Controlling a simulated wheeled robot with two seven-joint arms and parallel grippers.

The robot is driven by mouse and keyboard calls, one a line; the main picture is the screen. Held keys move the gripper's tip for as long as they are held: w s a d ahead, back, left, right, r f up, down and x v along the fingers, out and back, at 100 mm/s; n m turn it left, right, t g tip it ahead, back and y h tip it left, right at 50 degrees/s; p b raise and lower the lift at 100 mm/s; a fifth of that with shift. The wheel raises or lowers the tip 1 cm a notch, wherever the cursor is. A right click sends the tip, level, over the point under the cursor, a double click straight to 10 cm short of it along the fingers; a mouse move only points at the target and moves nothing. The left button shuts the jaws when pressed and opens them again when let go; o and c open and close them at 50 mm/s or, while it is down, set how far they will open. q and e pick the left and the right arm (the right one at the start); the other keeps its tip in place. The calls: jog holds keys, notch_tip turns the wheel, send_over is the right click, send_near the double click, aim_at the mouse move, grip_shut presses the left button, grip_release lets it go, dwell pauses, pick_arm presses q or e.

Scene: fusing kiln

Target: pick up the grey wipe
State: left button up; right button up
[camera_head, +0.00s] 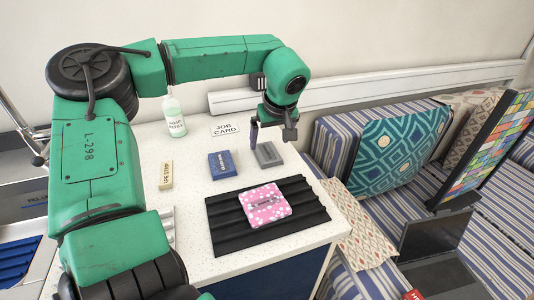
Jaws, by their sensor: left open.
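The grey wipe (269,155) looks like a small grey folded block. It lies flat on the white speckled counter (190,220), right of a blue labelled packet and behind a black ribbed mat. My left gripper (272,140) points down just above and behind the wipe in the picture, with its fingers apart and nothing between them. The exact height of the fingertips over the wipe is hard to tell. My right gripper is not in view.
A pink dotted packet (265,205) lies on the black ribbed mat (302,212). The blue packet (222,164), a cream block (166,175), a soap bottle (174,117) and a job card (225,129) are nearby. A striped sofa with cushions (388,151) stands beyond the counter's right edge.

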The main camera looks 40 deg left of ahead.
aim_at(267, 152)
pick_arm(q)
jog(key=p+x, duration=0.1)
jog(key=x, duration=0.4)
jog(key=shift+a+f, duration=0.1)
jog(key=c, duration=1.2)
jog(key=shift+o, duration=0.2)
notch_tip(267, 152, up, 20)
